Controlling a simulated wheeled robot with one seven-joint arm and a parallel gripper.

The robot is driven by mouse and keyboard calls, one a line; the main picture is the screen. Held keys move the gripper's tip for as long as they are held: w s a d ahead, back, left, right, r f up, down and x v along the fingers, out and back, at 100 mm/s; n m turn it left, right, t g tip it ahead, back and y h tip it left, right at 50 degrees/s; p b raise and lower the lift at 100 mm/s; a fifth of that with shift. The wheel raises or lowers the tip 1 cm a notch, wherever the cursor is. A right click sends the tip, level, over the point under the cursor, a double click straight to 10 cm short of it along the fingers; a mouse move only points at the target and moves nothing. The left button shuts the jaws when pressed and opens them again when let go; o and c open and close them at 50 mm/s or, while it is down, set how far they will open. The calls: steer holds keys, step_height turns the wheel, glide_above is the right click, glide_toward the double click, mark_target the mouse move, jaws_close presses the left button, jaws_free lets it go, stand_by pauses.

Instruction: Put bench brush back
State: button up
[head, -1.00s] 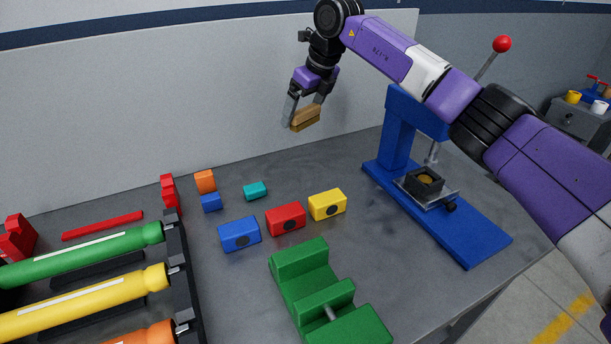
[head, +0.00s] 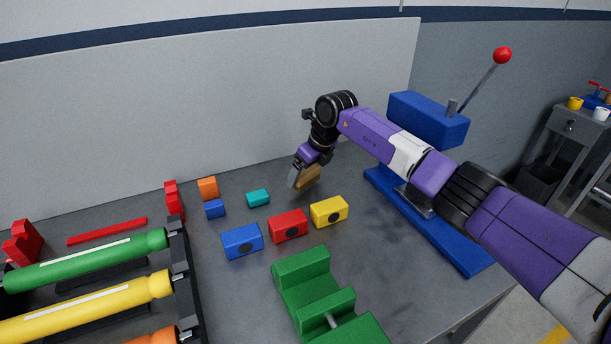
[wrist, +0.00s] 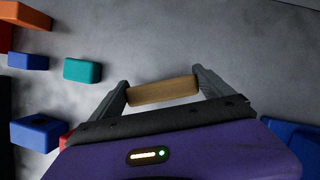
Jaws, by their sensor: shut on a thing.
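The bench brush (head: 308,178) shows as a tan, wood-coloured block between the fingers of my gripper (head: 302,178). In the wrist view the brush (wrist: 163,91) lies crosswise, with a finger of my gripper (wrist: 163,92) against each end. My gripper is shut on it. In the head view the brush is low near the back of the bench, behind the yellow block. I cannot tell whether its underside touches the bench top; its bristles are not clearly visible.
Yellow (head: 329,211), red (head: 288,225) and blue (head: 242,241) blocks stand in front of the brush. A teal block (head: 258,198) lies to its left. A green vise (head: 305,280) is at the front; a blue press (head: 428,118) stands right. The grey wall panel (head: 230,100) is behind.

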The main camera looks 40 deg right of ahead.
steer(key=shift+f, duration=0.75)
steer(key=o, duration=1)
steer(key=shift+f, duration=0.1)
steer(key=shift+o, duration=0.2)
steer(key=shift+s+r, duration=0.1)
steer(key=shift+r, duration=0.45)
steer(key=v, duration=1.1)
steer(key=shift+r, duration=0.1)
